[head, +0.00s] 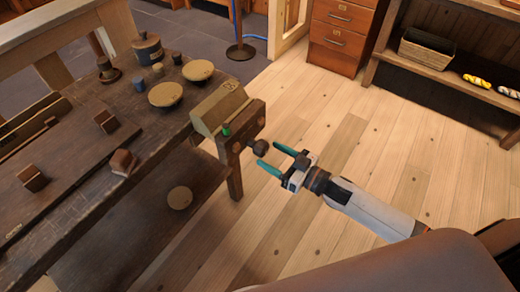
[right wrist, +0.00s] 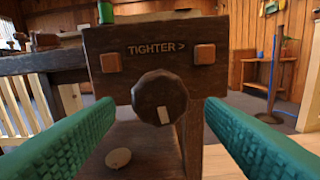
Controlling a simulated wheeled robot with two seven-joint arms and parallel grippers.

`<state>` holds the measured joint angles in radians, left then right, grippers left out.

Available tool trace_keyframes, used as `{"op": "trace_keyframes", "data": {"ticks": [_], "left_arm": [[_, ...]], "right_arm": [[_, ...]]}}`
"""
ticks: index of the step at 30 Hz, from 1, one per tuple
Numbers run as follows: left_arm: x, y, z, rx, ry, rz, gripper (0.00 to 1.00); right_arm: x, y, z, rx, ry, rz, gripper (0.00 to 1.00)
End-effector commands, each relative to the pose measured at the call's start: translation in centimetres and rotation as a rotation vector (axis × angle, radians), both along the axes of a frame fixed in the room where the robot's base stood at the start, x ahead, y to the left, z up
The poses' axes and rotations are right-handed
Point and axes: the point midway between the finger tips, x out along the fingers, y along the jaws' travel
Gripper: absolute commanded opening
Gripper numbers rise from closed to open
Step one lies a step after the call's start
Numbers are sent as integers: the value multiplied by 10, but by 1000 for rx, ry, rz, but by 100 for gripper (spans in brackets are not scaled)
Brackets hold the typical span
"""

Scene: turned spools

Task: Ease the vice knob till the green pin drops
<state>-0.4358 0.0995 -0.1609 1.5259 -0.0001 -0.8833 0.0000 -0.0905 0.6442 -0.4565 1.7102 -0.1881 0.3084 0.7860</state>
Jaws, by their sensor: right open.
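The vice knob (right wrist: 160,97) is a dark round knob with a pale mark near its lower edge. It sits on the front of the wooden vice jaw (right wrist: 110,87), under the lettering "TIGHTER >". In the head view the knob (head: 259,147) sticks out to the right of the vice. The green pin (head: 226,130) stands upright at the top of the vice; its lower part shows in the right wrist view (right wrist: 106,12). My right gripper (head: 270,158) is open in front of the knob, its teal fingers apart, not touching it. My left gripper is not in view.
The dark workbench (head: 120,170) fills the left, with several wooden blocks, round pieces and a tan box-like block (head: 219,107) by the vice. A round piece (head: 180,197) lies on the lower shelf. The wooden floor (head: 340,120) right of the bench is clear.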

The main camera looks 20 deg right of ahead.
Motion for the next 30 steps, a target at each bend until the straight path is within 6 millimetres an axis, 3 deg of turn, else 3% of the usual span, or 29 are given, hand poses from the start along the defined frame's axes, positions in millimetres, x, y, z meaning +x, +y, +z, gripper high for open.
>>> {"op": "trace_keyframes", "data": {"ticks": [7, 19, 20, 27, 30], "left_arm": [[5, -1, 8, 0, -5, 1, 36], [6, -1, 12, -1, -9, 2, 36], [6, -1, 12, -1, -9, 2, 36], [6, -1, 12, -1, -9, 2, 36], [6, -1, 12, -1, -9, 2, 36]], "right_arm": [[29, 23, 0, 1, -1, 0, 64], [36, 28, -1, 0, 2, -1, 64], [36, 28, -1, 0, 2, -1, 62], [36, 28, -1, -1, 1, -1, 23], [36, 28, -1, -1, 0, -1, 19]]}}
